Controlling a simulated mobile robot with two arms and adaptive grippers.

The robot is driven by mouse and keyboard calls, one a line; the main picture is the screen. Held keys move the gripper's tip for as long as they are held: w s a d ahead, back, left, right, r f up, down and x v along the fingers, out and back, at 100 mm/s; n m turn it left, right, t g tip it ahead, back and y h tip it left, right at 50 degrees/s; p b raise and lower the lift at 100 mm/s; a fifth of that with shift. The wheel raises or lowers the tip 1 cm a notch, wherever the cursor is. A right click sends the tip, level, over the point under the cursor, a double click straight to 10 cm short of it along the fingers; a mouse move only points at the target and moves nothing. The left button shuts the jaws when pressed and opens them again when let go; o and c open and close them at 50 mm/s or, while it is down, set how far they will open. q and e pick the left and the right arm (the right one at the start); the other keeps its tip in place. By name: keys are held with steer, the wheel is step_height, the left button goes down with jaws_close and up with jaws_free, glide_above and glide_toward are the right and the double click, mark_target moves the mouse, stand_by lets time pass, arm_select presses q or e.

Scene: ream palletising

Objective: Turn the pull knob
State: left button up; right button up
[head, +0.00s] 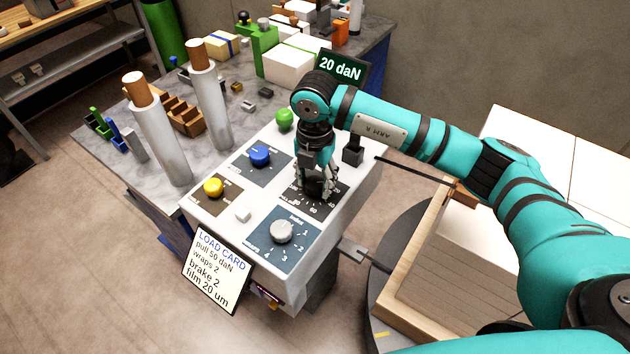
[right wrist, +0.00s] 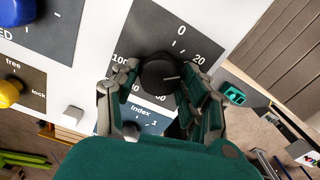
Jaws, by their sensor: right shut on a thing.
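The black pull knob (head: 315,188) sits on a dark dial plate with a printed scale on the grey control box (head: 345,205). My right gripper (head: 314,178) reaches down over it with its fingers around it. In the right wrist view the knob (right wrist: 157,72) is between the two fingers of the gripper (right wrist: 158,88). Its white pointer line points right, below the 20 mark. The display (head: 341,68) reads 20 daN. The load card (head: 209,271) reads pull 50 daN, wraps 2, brake 2, film 20 um. My left gripper is not in view.
Two film rolls stand left. A wooden-edged stack (head: 450,265) is at right.

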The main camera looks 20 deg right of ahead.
mark_target(315, 182)
steer(key=m, duration=0.3)
steer(key=shift+m, duration=0.3)
steer(key=m, duration=0.3)
steer(key=shift+m+b, duration=0.3)
steer(key=m, duration=0.3)
steer(key=shift+m, duration=0.3)
steer(key=shift+m+p, duration=0.4)
steer(key=shift+m, duration=1.1)
steer(key=o, duration=1.2)
steer(key=shift+c, duration=0.2)
steer(key=shift+r, duration=0.15)
step_height(315, 182, up, 12)
